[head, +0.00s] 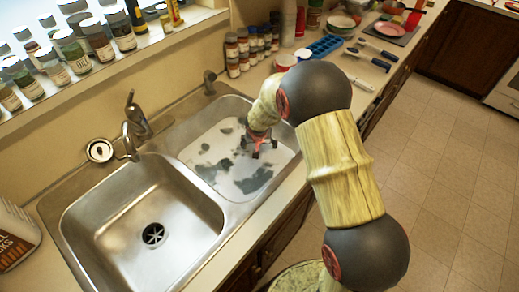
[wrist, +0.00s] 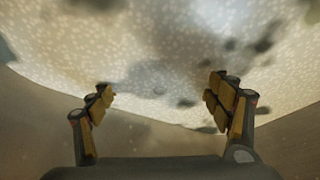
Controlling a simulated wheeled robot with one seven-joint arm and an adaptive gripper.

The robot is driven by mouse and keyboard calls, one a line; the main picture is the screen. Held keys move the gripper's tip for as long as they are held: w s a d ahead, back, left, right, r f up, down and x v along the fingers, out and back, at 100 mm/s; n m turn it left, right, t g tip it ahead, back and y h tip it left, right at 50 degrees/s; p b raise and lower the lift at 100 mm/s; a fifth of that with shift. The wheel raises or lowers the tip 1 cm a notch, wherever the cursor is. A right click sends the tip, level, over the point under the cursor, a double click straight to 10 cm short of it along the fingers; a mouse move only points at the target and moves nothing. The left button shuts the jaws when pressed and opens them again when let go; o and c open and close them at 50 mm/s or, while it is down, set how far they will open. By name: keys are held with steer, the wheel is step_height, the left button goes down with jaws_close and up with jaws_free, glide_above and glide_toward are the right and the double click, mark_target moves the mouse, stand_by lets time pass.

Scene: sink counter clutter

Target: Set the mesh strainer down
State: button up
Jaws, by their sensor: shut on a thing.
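My gripper (head: 262,148) is low over the right sink basin, pointing down into it. In the wrist view its two fingers (wrist: 162,105) stand well apart, with their pads facing each other. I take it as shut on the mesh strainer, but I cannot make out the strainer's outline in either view. A pale, speckled surface with dark blurred patches (wrist: 150,45) fills the wrist view beyond the fingers. I cannot tell whether any of it is mesh.
The right basin (head: 212,172) holds whitish, dark-patched contents. The left basin (head: 125,205) is empty, with a dark drain. A faucet (head: 133,128) stands behind the basins. A round metal piece with a dark centre (head: 100,150) lies beside it. Several jars (head: 240,50) crowd the back counter.

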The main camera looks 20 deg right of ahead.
steer(key=shift+f, duration=0.3)
steer(key=shift+f, duration=0.15)
steer(key=o, duration=1)
steer(key=shift+o, duration=0.2)
